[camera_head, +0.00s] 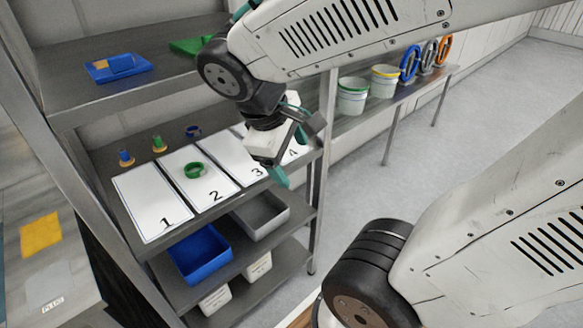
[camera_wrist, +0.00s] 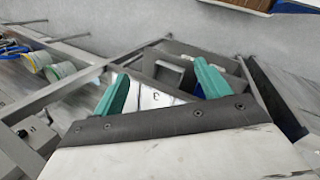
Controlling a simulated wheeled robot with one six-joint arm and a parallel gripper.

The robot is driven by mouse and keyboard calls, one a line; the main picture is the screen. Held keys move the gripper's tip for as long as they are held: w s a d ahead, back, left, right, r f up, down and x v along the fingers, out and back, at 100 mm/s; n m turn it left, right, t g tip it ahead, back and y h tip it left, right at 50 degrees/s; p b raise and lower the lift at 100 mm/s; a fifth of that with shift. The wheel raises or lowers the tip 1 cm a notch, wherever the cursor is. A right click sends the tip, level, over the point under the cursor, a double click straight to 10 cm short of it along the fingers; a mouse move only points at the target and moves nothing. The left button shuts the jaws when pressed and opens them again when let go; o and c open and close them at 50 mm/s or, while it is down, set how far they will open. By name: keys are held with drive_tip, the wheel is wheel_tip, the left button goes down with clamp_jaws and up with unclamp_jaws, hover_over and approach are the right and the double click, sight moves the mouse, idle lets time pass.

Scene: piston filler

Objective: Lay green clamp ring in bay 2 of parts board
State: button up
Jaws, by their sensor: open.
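The green clamp ring (camera_head: 194,170) lies flat on the white panel of bay 2 (camera_head: 212,194) of the parts board, towards its back half. It looks apart from my gripper, with nothing touching it. My gripper (camera_head: 287,160) is to the right of the ring, over the bay 3 and 4 side of the board. Its teal fingers are spread and empty, as the wrist view also shows (camera_wrist: 163,88). The bay 3 panel (camera_wrist: 152,98) shows between the fingers there. My gripper and wrist hide part of bays 3 and 4 in the head view.
Behind the board stand a blue piece (camera_head: 125,158), a green piece (camera_head: 158,143) and a dark blue ring (camera_head: 193,131). A blue bin (camera_head: 200,254) and a grey bin (camera_head: 262,215) sit below. Shelf posts and an upper shelf (camera_head: 75,100) bound the space. Bay 1 (camera_head: 152,203) is clear.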

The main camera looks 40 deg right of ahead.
drive_tip(key=s+a+r+m+t+y, duration=0.1)
drive_tip(key=s+a+r+m+y, duration=0.1)
drive_tip(key=s+a+m+y, duration=0.2)
drive_tip(key=shift+s+a+r+m+y, duration=0.25)
drive_tip(key=shift+s+a+m+y, duration=0.1)
drive_tip(key=shift+s, duration=0.4)
idle(0.6)
